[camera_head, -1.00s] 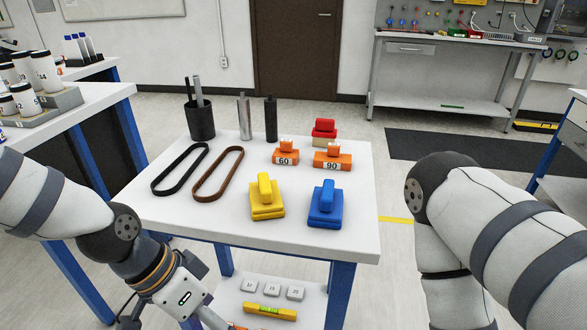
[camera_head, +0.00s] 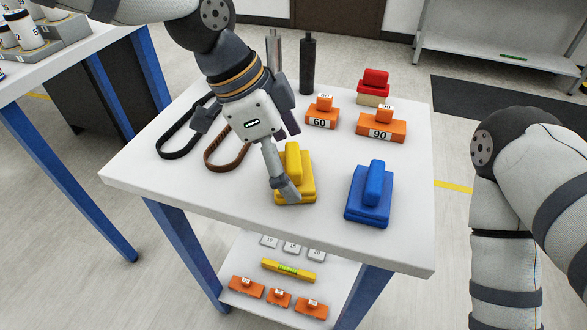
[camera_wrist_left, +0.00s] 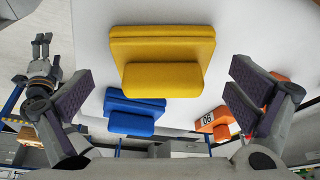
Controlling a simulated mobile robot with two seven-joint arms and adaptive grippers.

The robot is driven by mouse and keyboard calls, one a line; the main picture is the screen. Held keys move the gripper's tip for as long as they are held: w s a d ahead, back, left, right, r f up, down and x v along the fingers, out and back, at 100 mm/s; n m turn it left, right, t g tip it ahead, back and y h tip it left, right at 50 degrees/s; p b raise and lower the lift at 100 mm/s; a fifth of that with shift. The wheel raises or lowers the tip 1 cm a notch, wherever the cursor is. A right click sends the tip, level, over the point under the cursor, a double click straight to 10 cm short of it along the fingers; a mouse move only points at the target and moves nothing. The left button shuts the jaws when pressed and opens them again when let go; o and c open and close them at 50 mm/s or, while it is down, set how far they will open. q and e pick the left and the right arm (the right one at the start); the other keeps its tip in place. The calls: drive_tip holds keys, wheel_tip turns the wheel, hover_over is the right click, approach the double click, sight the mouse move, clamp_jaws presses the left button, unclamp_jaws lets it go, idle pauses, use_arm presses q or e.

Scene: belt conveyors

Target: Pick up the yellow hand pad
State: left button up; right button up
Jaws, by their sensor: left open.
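The yellow hand pad (camera_head: 305,186), a block with a raised grip, lies on the white table in the head view. It also shows at the top middle of the left wrist view (camera_wrist_left: 163,65). My left gripper (camera_head: 289,157) is above the yellow pad, with one finger in front of its near part. In the left wrist view, the dark finger pads stand wide apart, one on each side of the yellow pad, with nothing held. Contact cannot be told. A small gripper, seemingly my right one (camera_wrist_left: 41,42), shows at the left of that view; its jaw state is unclear.
A blue hand pad (camera_head: 368,195) lies right of the yellow one. Orange blocks marked 60 (camera_head: 321,118) and 90 (camera_head: 381,129), a red-topped block (camera_head: 374,85) and a dark cylinder (camera_head: 307,64) stand behind. Black (camera_head: 172,143) and brown (camera_head: 212,158) belts lie left. The table's front strip is clear.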

use_arm(q)
drive_tip(key=shift+x, duration=0.9)
drive_tip(key=shift+w+r, duration=0.1)
drive_tip(key=c, duration=1.2)
